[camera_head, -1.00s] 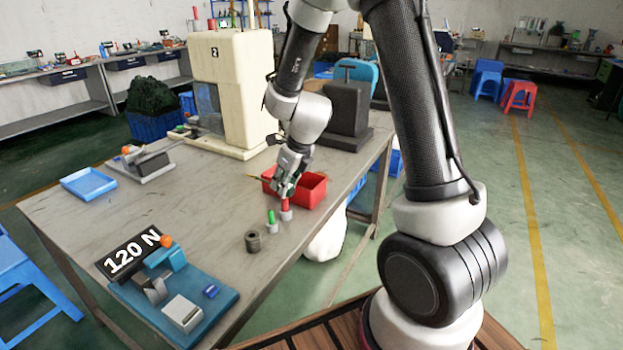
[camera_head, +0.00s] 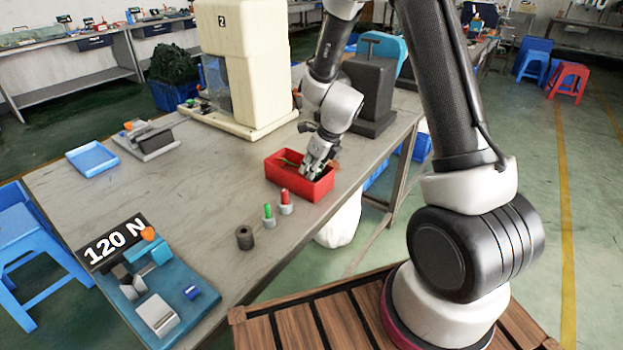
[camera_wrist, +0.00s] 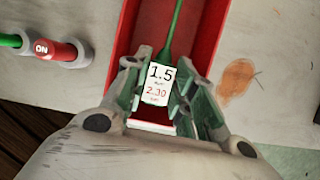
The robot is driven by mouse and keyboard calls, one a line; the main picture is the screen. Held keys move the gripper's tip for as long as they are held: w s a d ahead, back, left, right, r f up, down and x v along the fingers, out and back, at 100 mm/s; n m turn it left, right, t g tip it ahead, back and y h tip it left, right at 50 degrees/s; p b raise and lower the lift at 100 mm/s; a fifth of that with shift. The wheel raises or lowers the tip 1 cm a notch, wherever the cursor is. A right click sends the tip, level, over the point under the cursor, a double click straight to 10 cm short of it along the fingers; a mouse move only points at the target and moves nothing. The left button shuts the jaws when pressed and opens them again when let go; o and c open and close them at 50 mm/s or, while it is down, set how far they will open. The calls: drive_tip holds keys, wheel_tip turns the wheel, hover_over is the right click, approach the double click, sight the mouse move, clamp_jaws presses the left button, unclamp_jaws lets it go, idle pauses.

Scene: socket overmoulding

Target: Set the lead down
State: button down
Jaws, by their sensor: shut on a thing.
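The lead is a thin green cable (camera_wrist: 175,25) with a white tag (camera_wrist: 158,85) printed 1.5 and 2.30. My gripper (camera_wrist: 157,92) is closed around it near the tag, which shows between the two fingers in the wrist view. In the head view my gripper (camera_head: 314,170) points down at the red bin (camera_head: 285,182), with its tips near the bin's opening. In the wrist view the lead runs up the picture inside the outline of the bin (camera_wrist: 120,42). I cannot tell whether the lead touches the bin floor.
A red-topped post (camera_head: 286,200) and a green-topped post (camera_head: 268,215) stand before the bin, beside a dark cylinder (camera_head: 245,238). The blue fixture (camera_head: 180,310) with a 120 N sign sits front left. A cream machine (camera_head: 245,60) stands behind.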

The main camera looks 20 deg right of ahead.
drive_tip(key=shift+f, duration=2.05)
drive_tip(key=shift+f, duration=0.15)
drive_tip(key=c, duration=1.2)
unclamp_jaws()
drive_tip(key=shift+o, duration=0.2)
